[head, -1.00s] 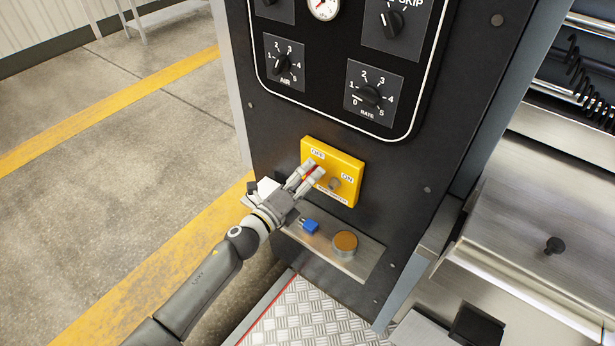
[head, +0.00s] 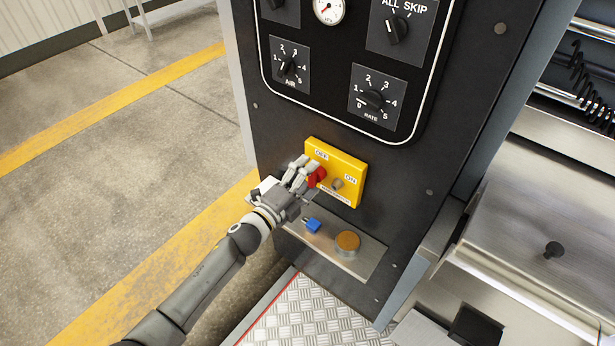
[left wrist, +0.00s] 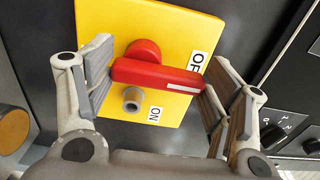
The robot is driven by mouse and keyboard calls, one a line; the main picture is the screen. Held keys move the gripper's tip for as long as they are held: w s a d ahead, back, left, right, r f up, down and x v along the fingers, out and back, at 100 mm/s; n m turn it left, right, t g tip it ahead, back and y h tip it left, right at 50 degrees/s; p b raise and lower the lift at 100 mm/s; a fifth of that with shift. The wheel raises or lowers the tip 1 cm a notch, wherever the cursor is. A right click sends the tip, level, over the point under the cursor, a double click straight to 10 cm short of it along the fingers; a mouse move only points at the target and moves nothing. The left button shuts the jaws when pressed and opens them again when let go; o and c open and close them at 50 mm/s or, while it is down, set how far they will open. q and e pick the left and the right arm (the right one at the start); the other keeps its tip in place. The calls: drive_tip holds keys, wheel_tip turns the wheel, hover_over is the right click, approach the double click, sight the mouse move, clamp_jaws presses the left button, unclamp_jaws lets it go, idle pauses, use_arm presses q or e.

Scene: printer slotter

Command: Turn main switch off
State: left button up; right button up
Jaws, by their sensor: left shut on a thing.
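The main switch is a yellow plate (head: 347,172) with OFF and ON labels and a red handle (head: 318,177). In the left wrist view the red handle (left wrist: 158,74) lies across the yellow plate (left wrist: 177,24), its striped end beside the OFF label (left wrist: 197,62). The ON label (left wrist: 155,114) is below it, near a grey round stud (left wrist: 132,98). My left gripper (head: 301,170) is at the plate's left side, shut on the red handle, with a finger at each end of it in the left wrist view. My right gripper is not in view.
Dials, including the RATE knob (head: 373,99), are above. Metal machine parts stand at right; open floor lies at left.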

use_arm(q)
drive_tip(key=o, duration=1)
drive_tip(key=v, duration=1.2)
